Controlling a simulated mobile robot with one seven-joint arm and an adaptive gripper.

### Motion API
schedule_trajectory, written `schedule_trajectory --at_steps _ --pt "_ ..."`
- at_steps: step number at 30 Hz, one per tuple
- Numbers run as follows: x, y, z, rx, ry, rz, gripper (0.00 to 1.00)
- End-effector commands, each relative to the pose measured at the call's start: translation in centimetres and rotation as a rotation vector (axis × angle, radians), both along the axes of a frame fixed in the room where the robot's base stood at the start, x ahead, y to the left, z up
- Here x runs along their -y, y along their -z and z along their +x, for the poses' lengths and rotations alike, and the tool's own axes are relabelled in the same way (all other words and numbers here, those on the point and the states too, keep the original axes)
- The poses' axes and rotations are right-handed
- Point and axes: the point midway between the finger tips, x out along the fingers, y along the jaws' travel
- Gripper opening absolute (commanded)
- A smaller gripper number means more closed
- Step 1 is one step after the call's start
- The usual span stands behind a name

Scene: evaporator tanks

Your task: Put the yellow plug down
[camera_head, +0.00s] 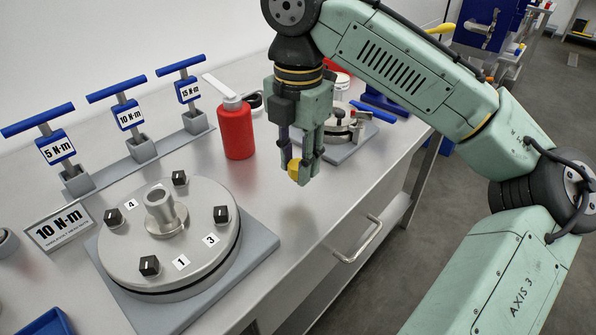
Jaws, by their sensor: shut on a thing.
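The yellow plug (294,168) is small and rounded, and part of it is hidden by a finger. My gripper (300,170) is shut on it and points down. It holds the plug above the grey workbench (290,235), near its front edge, with a faint shadow on the surface below. The plug appears apart from the bench top. The red bottle (236,130) stands to the left of my gripper.
A round flange (195,250) with black knobs sits on a grey plate at the front left. Several blue-handled torque wrenches (126,115) stand along the back left. A smaller fixture (345,128) stands behind my gripper. Bare bench lies between the flange and the front edge.

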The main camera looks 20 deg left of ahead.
Motion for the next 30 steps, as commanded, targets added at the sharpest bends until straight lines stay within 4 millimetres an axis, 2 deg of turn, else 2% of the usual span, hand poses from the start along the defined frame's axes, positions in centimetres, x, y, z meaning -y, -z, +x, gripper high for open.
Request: schedule_trajectory --at_steps 3,6,19,20,28,30 --pt "0.2 2.0 -0.2 -0.001 0.001 -0.004 0.0" --pt "0.2 3.0 -0.2 0.0 0.002 -0.002 0.0" --pt "0.1 3.7 -0.2 0.0 -0.001 -0.001 0.0" --pt "0.1 3.7 -0.2 0.001 0.0 -0.001 0.28" --pt "0.1 3.7 -0.2 0.001 0.0 -0.001 0.47" --pt "0.1 3.7 -0.2 0.001 0.0 -0.001 0.47"
